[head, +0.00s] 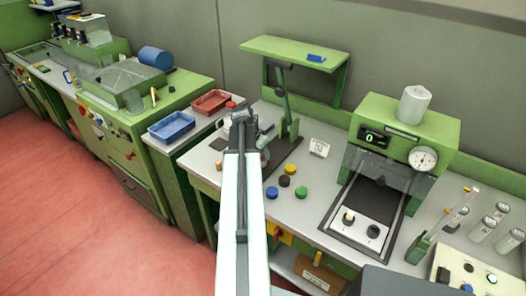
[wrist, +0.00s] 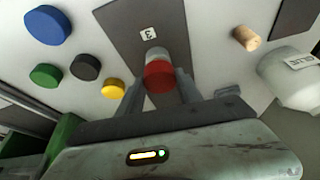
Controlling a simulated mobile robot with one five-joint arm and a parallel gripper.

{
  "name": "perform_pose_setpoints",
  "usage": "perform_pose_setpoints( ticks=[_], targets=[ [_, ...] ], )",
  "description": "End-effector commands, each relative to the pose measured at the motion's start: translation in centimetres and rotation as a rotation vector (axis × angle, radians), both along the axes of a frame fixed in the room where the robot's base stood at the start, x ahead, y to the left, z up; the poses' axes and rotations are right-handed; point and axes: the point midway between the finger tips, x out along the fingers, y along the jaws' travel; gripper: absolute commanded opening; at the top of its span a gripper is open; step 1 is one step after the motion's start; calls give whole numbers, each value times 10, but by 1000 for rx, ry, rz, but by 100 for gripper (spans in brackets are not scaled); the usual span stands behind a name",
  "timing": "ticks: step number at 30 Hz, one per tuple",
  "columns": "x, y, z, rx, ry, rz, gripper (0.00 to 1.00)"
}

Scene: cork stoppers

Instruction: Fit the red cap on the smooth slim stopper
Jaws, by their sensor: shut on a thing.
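In the wrist view the red cap (wrist: 159,77) is between the two fingers of my gripper (wrist: 159,88), which is shut on it. A pale grey cylinder (wrist: 157,56) shows directly beyond the cap; I cannot tell whether they touch. A tan cork stopper (wrist: 246,38) lies apart to the right in the wrist view. A small tan stopper also shows near the bench's front edge in the head view (head: 219,165). In the head view my gripper (head: 243,116) is over the left part of the bench and the held cap is not clearly visible.
Loose blue (head: 272,193), black (head: 284,181), yellow (head: 290,169) and green (head: 302,193) caps lie right of my arm. A glue container (wrist: 296,78) stands at the wrist view's right. A green press stand (head: 289,128) rises beside my gripper. Red (head: 211,102) and blue (head: 171,127) trays are left.

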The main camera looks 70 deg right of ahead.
Motion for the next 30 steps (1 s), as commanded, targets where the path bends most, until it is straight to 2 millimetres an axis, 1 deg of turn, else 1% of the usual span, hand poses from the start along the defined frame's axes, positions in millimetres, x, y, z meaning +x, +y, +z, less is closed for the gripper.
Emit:
perform_pose_setpoints(
  ticks=[8, 9, 11, 12, 20, 23, 26, 30],
  targets=[
    [0, 0, -5, 0, 0, 0, 5],
    [0, 0, -5, 0, 0, 0, 45],
    [0, 0, -4, 0, 0, 0, 61],
    [0, 0, -4, 0, 0, 0, 67],
    [0, 0, -4, 0, 0, 0, 67],
    [0, 1, -1, 0, 0, 0, 67],
    [1, 4, 9, 0, 0, 1, 67],
    [2, 12, 32, 0, 0, 1, 67]
  ],
)
